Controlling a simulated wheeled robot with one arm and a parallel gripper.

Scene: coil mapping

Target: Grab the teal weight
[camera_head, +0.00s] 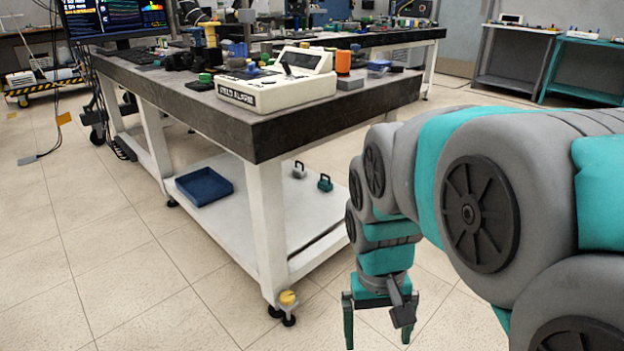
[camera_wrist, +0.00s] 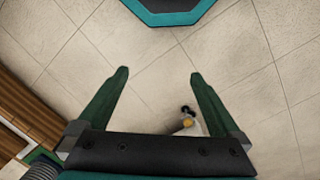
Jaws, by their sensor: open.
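A small teal weight (camera_head: 325,183) with a handle stands on the white lower shelf (camera_head: 222,229) of the near table in the head view. A similar grey weight (camera_head: 299,170) stands just behind it to the left. My gripper (camera_head: 377,325) hangs pointing down in front of the table's right side, apart from the weights. No weight shows in the wrist view.
A blue tray (camera_head: 204,187) sits on the same shelf at the left. The dark tabletop (camera_head: 262,131) overhangs the shelf, and a white table leg (camera_head: 268,230) stands at the near corner. A cream alarm box (camera_head: 278,89) is on top.

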